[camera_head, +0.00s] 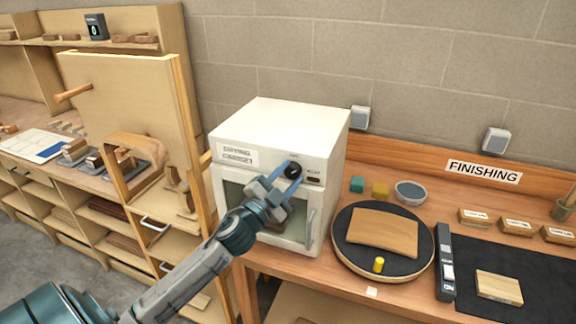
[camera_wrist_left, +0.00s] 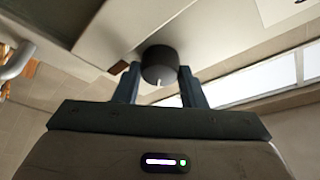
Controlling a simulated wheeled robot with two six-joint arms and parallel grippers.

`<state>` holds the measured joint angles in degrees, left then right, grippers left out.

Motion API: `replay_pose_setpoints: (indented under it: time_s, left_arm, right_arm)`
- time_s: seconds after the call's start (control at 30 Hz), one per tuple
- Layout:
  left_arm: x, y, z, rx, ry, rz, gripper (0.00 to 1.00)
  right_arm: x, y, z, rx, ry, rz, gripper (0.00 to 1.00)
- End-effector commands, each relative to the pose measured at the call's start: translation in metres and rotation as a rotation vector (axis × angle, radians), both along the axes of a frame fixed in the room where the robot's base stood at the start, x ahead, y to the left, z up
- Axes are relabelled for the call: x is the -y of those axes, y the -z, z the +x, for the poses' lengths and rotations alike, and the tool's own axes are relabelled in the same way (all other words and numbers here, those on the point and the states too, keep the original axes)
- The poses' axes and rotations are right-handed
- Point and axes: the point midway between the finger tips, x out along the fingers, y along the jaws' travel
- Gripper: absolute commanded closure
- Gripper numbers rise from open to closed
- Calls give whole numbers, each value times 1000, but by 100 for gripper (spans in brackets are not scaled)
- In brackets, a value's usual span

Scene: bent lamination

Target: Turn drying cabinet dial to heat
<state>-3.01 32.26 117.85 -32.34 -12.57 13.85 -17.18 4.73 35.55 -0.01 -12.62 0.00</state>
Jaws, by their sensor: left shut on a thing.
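The white drying cabinet (camera_head: 285,122) stands on the bench in the middle of the head view, with a "DRYING CABINET" label on its front. Its round black dial (camera_head: 294,169) sits on the upper front panel, beside small markings and a dark reddish indicator. The dial also shows in the left wrist view (camera_wrist_left: 159,62), with a short white pointer mark. My left gripper (camera_head: 285,178) is at the panel with its blue fingers on either side of the dial, shut on it. In the wrist view the fingers flank the dial. My right gripper is in neither view.
A round black turntable (camera_head: 342,246) with a curved wooden panel (camera_head: 383,232) and a yellow peg stands right of the cabinet. The cabinet door handle (camera_head: 310,230) stands out below the dial. A wooden panel on a stand (camera_head: 130,95) rises at the left.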

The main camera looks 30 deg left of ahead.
Motion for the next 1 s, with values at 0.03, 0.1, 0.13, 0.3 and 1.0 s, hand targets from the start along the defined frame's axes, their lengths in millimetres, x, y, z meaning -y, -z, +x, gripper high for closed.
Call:
replay_pose_setpoints:
  time_s: [0.03, 0.1, 0.13, 0.3, 1.0]
  left_arm:
    - [-1, -6, 0, -13, -1, 36, 86]
    - [-1, -5, 0, -26, 0, 89, 86]
    - [-1, -5, 0, -31, 0, 112, 86]
    - [-1, -4, 0, -60, 1, 233, 86]
    - [-1, -1, 0, -161, 0, 674, 86]
  right_arm:
    - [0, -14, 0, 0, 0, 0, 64]
    - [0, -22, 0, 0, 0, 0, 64]
    - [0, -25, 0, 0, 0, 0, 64]
    - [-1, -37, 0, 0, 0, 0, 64]
    - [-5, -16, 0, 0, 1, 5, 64]
